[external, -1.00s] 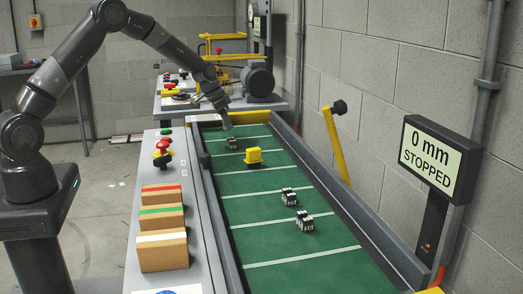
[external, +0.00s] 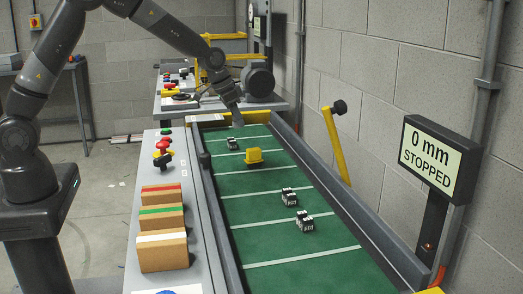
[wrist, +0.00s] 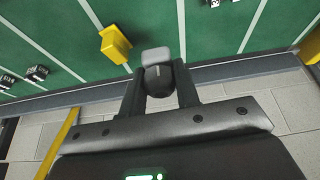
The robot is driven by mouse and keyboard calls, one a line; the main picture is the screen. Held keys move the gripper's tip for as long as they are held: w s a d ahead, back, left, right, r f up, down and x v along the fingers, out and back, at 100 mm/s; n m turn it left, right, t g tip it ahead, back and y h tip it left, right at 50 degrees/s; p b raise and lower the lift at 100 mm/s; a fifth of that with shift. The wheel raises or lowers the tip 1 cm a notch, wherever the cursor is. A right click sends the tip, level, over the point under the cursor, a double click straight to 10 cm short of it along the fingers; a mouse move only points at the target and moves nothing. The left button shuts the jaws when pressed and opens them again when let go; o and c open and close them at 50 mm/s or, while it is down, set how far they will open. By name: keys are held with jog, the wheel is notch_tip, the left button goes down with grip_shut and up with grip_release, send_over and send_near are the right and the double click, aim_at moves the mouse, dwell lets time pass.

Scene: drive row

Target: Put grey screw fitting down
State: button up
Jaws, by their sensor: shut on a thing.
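My gripper (wrist: 159,88) is shut on the grey screw fitting (wrist: 156,55), which shows between and beyond the fingertips in the wrist view. The fitting has a light grey end and a dark rounded part. In the external view my gripper (external: 237,113) is over the far part of the green belt (external: 262,213), beyond the yellow block (external: 253,156). The fitting shows small and pale at the fingertips (external: 238,122). It appears to be above the belt, but the exact gap cannot be told.
A black-and-white block (external: 232,143) lies left of the yellow block; two more (external: 289,196) (external: 305,221) lie nearer. Grey rails edge the belt. A yellow lever (external: 335,145) stands on the right, with a display (external: 437,158) reading 0 mm STOPPED. Bare belt lies between the blocks.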

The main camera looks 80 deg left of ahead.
jog(key=d, duration=0.9)
jog(key=w+a+f, duration=0.1)
jog(key=a+f, duration=0.1)
jog(key=a, duration=0.1)
jog(key=w+a+f, duration=0.1)
jog(key=a+f, duration=0.1)
jog(key=a, duration=0.2)
jog(key=w+a+f, duration=0.1)
jog(key=a+f, duration=0.2)
jog(key=shift+w+a, duration=0.3)
jog(key=shift+f, duration=1.95)
jog(key=shift+f, duration=0.15)
jog(key=o, duration=1)
jog(key=shift+c, duration=0.2)
jog(key=shift+s+r, duration=0.1)
jog(key=shift+r, duration=0.45)
jog(key=v, duration=1.1)
jog(key=shift+s+r, duration=0.15)
